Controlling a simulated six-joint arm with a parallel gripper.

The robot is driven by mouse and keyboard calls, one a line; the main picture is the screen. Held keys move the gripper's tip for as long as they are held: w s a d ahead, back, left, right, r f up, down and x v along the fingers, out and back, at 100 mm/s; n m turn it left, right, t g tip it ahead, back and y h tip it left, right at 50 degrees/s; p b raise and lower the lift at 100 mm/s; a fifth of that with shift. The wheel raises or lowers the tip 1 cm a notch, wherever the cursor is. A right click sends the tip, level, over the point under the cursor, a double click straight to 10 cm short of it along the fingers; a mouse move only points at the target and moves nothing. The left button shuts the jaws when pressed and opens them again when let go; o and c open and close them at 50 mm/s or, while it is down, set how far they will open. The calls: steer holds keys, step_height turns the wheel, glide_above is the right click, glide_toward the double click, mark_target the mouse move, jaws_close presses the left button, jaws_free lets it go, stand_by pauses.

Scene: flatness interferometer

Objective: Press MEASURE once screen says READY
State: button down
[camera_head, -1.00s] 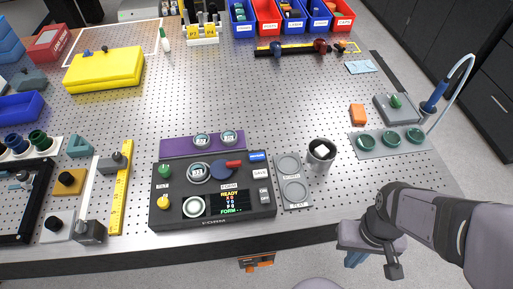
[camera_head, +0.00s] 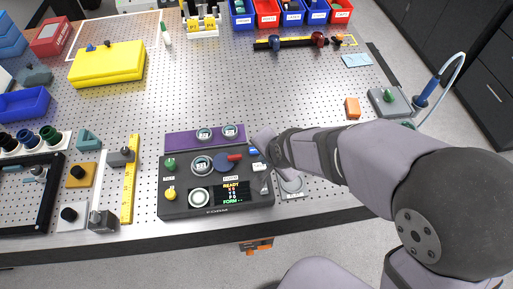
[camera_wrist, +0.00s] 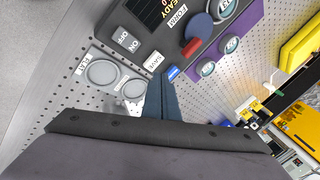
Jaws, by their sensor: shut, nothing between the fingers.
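The dark FORM console (camera_head: 180,207) sits near the front edge of the perforated table. Its small screen (camera_head: 231,192) reads READY in yellow at the top, with red, white and green lines below. A small blue button (camera_wrist: 173,73) with tiny, unreadable lettering is at the console's corner beside the white SAVE key (camera_wrist: 154,61); the blue button also shows in the head view (camera_head: 254,152). My gripper (camera_wrist: 157,76) is shut and empty, its fingertips appearing close to the blue button and SAVE key. Whether they touch anything I cannot tell.
A red lever (camera_wrist: 191,46) and a blue knob (camera_wrist: 198,28) stand close to the blue button. OFF and ON keys (camera_wrist: 129,39) lie on the other side of SAVE. A grey tray with round wells (camera_wrist: 103,74) is beside the console, partly hidden by my arm.

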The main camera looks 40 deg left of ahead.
steer(key=w+a+r+m+t+y, duration=0.2)
steer(key=w+a+r+m+y, duration=0.1)
steer(key=m, duration=1)
steer(key=shift+w+a+r+m, duration=0.4)
steer(key=shift+w+a+r, duration=0.25)
steer(key=shift+a+r, duration=0.55)
steer(key=shift+f, duration=0.15)
step_height(320, 180, down, 7)
steer(key=b, duration=0.5)
steer(key=shift+f, duration=0.15)
steer(key=shift+f+b, duration=0.65)
steer(key=shift+b, duration=0.2)
steer(key=shift+f, duration=0.2)
steer(key=shift+f+b, duration=0.25)
steer(key=shift+b, duration=0.35)
